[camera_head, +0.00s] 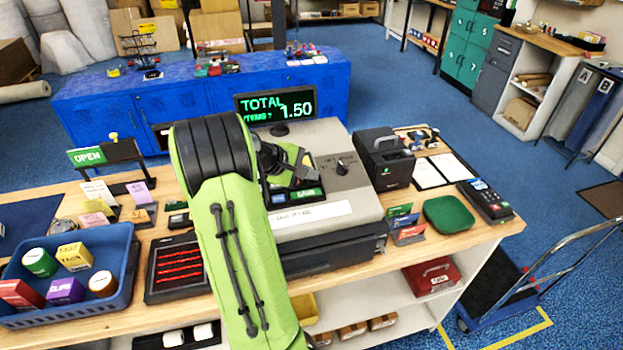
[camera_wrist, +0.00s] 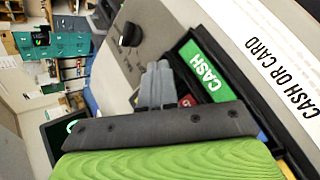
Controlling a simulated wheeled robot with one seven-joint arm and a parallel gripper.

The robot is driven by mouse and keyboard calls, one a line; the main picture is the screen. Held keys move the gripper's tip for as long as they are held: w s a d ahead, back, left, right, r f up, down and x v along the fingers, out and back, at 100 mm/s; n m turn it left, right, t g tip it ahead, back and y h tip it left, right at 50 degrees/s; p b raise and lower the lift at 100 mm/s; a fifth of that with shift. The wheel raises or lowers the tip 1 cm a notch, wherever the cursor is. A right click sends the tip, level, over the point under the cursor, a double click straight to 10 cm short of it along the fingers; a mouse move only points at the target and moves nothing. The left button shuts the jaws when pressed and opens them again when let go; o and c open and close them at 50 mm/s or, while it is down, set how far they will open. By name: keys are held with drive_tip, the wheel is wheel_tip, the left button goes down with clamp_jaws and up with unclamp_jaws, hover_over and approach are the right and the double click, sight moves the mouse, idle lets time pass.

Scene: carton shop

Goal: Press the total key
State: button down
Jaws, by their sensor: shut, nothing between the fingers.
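The cash register (camera_head: 330,215) stands on the wooden counter. Its display (camera_head: 277,105) reads TOTAL with 1.50 and an items line. My gripper (camera_head: 303,174) is over the register's key panel, with the fingers together and nothing between them. In the wrist view the fingertips (camera_wrist: 160,70) show close to the panel; I cannot tell whether they touch a key. A green CASH key (camera_wrist: 204,71) is beside them, and a red key (camera_wrist: 187,101) shows partly behind them. A blue key (camera_head: 278,198) shows in the head view. No key labelled total is readable; my gripper and arm hide part of the panel.
A CASH OR CARD label (camera_wrist: 280,65) lies along the register's front edge. A black knob (camera_wrist: 130,34) stands on its top. A black printer-like box (camera_head: 384,160), a green dish (camera_head: 449,214) and a card terminal (camera_head: 485,200) are to the right. A blue basket (camera_head: 118,262) is left.

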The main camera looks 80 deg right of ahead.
drive_tip(key=shift+a+r+p, duration=0.15)
drive_tip(key=shift+r+p, duration=0.65)
drive_tip(key=shift+r, duration=0.05)
drive_tip(key=r+p, duration=0.2)
drive_tip(key=r, duration=0.1)
drive_tip(key=a+r+p, duration=0.1)
drive_tip(key=r+p, duration=0.1)
drive_tip(key=shift+s, duration=0.35)
drive_tip(key=shift+f, duration=0.1)
